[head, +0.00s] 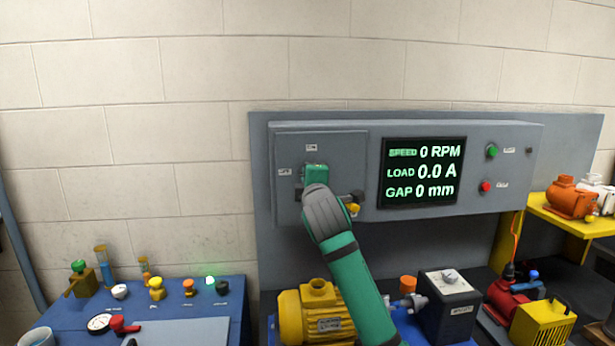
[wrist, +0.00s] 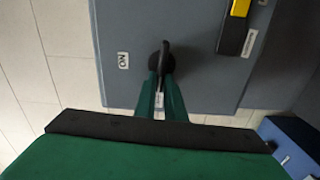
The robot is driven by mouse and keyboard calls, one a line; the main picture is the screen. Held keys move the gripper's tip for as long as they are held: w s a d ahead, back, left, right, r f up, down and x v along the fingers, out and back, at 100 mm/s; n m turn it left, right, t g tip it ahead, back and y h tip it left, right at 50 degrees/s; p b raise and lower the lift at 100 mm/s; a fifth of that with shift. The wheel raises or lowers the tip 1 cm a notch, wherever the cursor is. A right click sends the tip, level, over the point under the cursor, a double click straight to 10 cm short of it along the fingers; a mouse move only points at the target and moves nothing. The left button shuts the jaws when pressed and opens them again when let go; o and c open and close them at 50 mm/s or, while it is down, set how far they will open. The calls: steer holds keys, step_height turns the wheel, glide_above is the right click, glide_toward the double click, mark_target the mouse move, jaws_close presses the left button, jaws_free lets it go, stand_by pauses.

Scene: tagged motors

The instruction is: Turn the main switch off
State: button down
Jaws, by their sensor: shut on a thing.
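The main switch is a black rotary handle (wrist: 162,62) on a grey cabinet door (head: 346,152). In the head view my gripper (head: 314,174) covers it. In the wrist view my gripper (wrist: 161,98) is shut on the handle, with one green finger on each side of its lower end. The handle lies along the fingers, its lower end toward a small white label (wrist: 159,101) between them, too small to read. The ON label (wrist: 123,60) is left of the handle there. In the head view, labels sit above (head: 311,147) and left (head: 284,172) of my gripper.
A black and yellow part (head: 353,209) juts from the door right beside my gripper; it also shows in the wrist view (wrist: 234,30). The display (head: 422,172) reads 0 RPM, 0.0 A, 0 mm. Motors, including a yellow one (head: 308,312), stand below.

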steer(key=shift+f+n, duration=0.1)
steer(key=shift+n, duration=0.4)
steer(key=c, duration=1.8)
jaws_free()
steer(key=shift+a, duration=0.1)
steer(key=shift+c, duration=0.2)
steer(key=shift+s, duration=0.15)
steer(key=s+d, duration=0.1)
steer(key=s, duration=0.9)
steer(key=shift+s+d, duration=0.25)
steer(key=shift+d, duration=0.15)
